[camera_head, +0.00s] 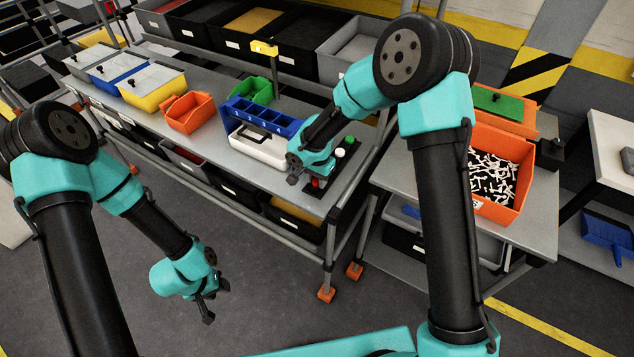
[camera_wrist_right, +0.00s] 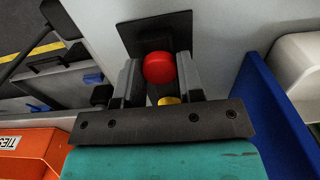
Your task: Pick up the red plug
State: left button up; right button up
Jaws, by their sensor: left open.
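The red plug (camera_head: 316,183) stands at the front right end of the bench, beside my right gripper (camera_head: 299,177). In the right wrist view, the red plug (camera_wrist_right: 159,67) shows as a round red head between the two fingers of my right gripper (camera_wrist_right: 158,75). The fingers flank it closely; I cannot tell whether they touch it. A black square plate (camera_wrist_right: 153,22) lies beyond it. My left gripper (camera_head: 211,299) is open and empty, low over the floor, away from the bench.
A white plug (camera_head: 340,153) and a green plug (camera_head: 349,140) stand behind the red one. A white case (camera_head: 257,149) and a blue numbered rack (camera_head: 262,117) are just left of my right gripper. An orange bin (camera_head: 500,212) stands on the right-hand table.

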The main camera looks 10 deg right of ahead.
aim_at(317, 180)
jog(key=c, duration=0.4)
jog(key=shift+r, duration=0.1)
jog(key=shift+r, duration=0.45)
notch_tip(317, 180, up, 3)
jog(key=shift+f, duration=0.15)
jog(key=s+a, duration=0.1)
jog(key=s, duration=0.4)
jog(key=s+a+r, duration=0.1)
jog(key=s, duration=0.4)
jog(key=s+a, duration=0.1)
jog(key=s, duration=0.4)
jog(key=shift+s+r, duration=0.15)
jog(key=shift+s, duration=0.25)
